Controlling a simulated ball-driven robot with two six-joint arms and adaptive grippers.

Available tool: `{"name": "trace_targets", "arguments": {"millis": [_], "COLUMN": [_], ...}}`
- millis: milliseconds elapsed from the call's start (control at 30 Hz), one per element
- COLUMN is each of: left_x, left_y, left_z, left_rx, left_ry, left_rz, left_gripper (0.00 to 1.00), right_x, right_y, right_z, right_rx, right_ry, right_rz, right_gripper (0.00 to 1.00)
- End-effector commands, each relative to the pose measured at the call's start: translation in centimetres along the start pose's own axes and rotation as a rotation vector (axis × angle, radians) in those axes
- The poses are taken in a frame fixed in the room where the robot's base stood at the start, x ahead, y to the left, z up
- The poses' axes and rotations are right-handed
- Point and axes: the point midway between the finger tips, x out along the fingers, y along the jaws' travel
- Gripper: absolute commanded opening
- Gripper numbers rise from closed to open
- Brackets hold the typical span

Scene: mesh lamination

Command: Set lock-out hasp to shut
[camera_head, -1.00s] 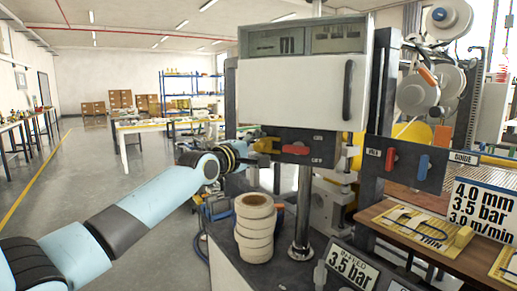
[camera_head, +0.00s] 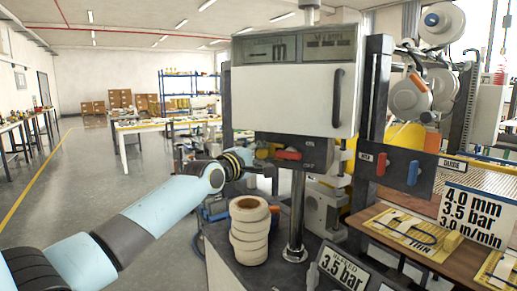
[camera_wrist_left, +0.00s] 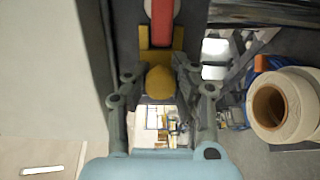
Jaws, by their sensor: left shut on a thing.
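The yellow lock-out hasp (camera_head: 263,152) is on the dark switch panel (camera_head: 318,143) under the white cabinet, just left of a red handle (camera_head: 288,154). My left gripper (camera_head: 262,160) reaches it from the left. In the left wrist view, the hasp's rounded yellow part (camera_wrist_left: 160,80) sits between the two fingers of the left gripper (camera_wrist_left: 161,92), which are shut on it. The red handle (camera_wrist_left: 161,22) shows beyond it there. The fingers hide part of the hasp in the head view, and its exact angle is hard to tell. My right gripper is not in view.
A stack of cream rolls (camera_head: 249,230) stands on the machine's bench below my left gripper. A steel column (camera_head: 297,215) rises just right of it. A panel with a red and a blue lever (camera_head: 412,173) is farther right. The floor at left is open.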

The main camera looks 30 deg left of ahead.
Motion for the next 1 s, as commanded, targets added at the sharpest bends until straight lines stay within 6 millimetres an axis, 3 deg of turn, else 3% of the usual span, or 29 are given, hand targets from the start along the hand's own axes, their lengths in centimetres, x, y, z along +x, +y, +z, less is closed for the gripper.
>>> {"name": "trace_targets", "arguments": {"millis": [167,200,400,767,1000], "left_x": [0.0,0.0,0.0,-0.5,-4.6], "left_y": [-0.3,-0.3,-0.2,-0.2,-0.3], "left_z": [0.4,0.4,0.3,0.2,0.2], "left_rx": [-0.010,-0.010,-0.009,-0.006,0.000], "left_ry": [-0.005,-0.005,-0.004,-0.004,-0.005], "left_rz": [-0.002,-0.002,-0.001,0.000,-0.002], "left_gripper": [0.00,0.24,0.50,0.51,0.51], "right_x": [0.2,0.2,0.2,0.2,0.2], "right_y": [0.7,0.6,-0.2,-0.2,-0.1], "right_z": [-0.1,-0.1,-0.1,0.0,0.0], "right_rx": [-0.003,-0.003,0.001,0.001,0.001], "right_ry": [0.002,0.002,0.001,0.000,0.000], "right_rz": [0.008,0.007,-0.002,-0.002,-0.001], "right_gripper": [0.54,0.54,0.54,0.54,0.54]}}
